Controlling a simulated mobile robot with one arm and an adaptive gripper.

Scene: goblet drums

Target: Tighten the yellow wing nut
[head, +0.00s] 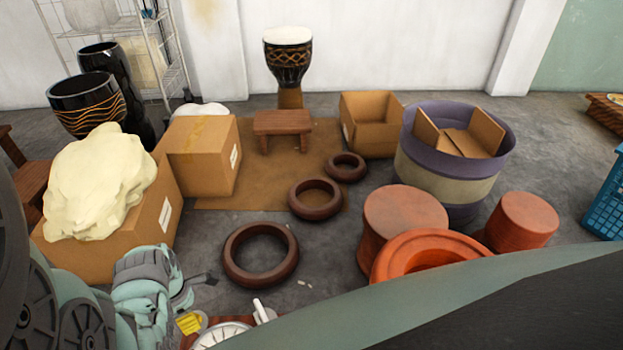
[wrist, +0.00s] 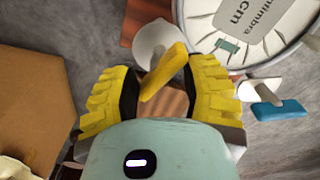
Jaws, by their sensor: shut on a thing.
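The yellow wing nut (wrist: 164,72) shows in the wrist view as a slanted yellow bar beside a whitish round part (wrist: 155,42). Part of the wing nut's lower end is close to my gripper's body. In the head view my gripper (head: 190,322) is small and partly hidden at the bottom, left of the drum face (head: 222,335).
A blue wing nut (wrist: 280,108) on a white part sits right of my gripper. A brown ring (head: 260,255) lies on the floor beyond. A cardboard box (head: 110,235) with a cream lump (head: 95,185) stands left. Orange-red drum bodies (head: 402,215) stand right.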

